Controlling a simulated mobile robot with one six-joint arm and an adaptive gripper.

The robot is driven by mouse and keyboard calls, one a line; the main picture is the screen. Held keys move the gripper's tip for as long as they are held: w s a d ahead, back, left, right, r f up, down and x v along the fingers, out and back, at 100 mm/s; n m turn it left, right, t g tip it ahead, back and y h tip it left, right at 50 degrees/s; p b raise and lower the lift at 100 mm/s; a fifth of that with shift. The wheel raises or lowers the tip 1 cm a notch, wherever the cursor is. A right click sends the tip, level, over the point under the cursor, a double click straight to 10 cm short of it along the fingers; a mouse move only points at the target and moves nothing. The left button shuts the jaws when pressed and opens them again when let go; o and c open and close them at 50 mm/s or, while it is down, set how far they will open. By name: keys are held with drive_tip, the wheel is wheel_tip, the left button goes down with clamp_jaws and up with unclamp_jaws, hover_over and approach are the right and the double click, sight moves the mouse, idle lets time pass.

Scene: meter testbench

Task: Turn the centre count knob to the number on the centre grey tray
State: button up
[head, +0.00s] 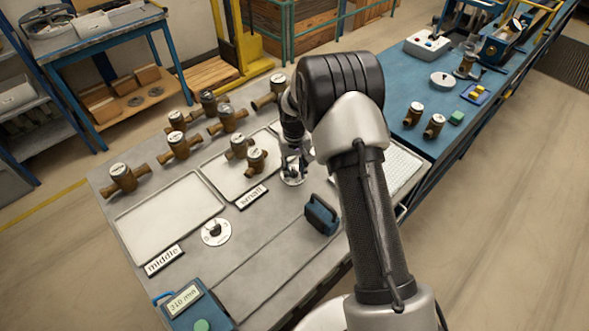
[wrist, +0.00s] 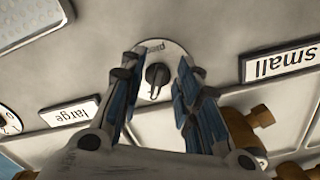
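The centre dial (wrist: 170,50) is a pale disc with a dark knob (wrist: 157,76) in its middle, between the "small" label (wrist: 281,63) and the "large" label (wrist: 69,114). My gripper (wrist: 162,65) is open, one blue-padded finger on each side of the knob, with visible gaps; its exact height above the dial is unclear. In the head view my gripper (head: 292,172) is over this dial (head: 292,181), largely covering it. The centre grey tray (head: 222,178) has two brass meters visible on it, one at the back (head: 238,147) and one in front (head: 257,162). My arm hides the tray's right side.
Another dial (head: 215,231) lies beside the "middle" label (head: 164,261) by the empty left tray (head: 165,218). A blue block-like item (head: 322,214) is right of my gripper. Several meters stand behind the trays. A teal display box (head: 185,302) sits at the front.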

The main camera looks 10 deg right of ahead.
wheel_tip(320, 180, up, 12)
idle(0.4)
drive_tip(key=shift+f, duration=0.1)
wheel_tip(320, 180, up, 9)
drive_tip(key=t, duration=0.1)
hover_over(295, 173)
drive_tip(key=s, duration=0.5)
drive_tip(key=s+r+t+b, duration=0.1)
drive_tip(key=s+r, duration=0.6)
drive_tip(key=s, duration=0.2)
drive_tip(key=s+t+b, duration=0.1)
drive_tip(key=s+t, duration=0.1)
drive_tip(key=s, duration=1.8)
drive_tip(key=shift+s+a+t+b, duration=0.2)
drive_tip(key=shift+s+t+b, duration=0.05)
drive_tip(key=shift+t+b, duration=0.1)
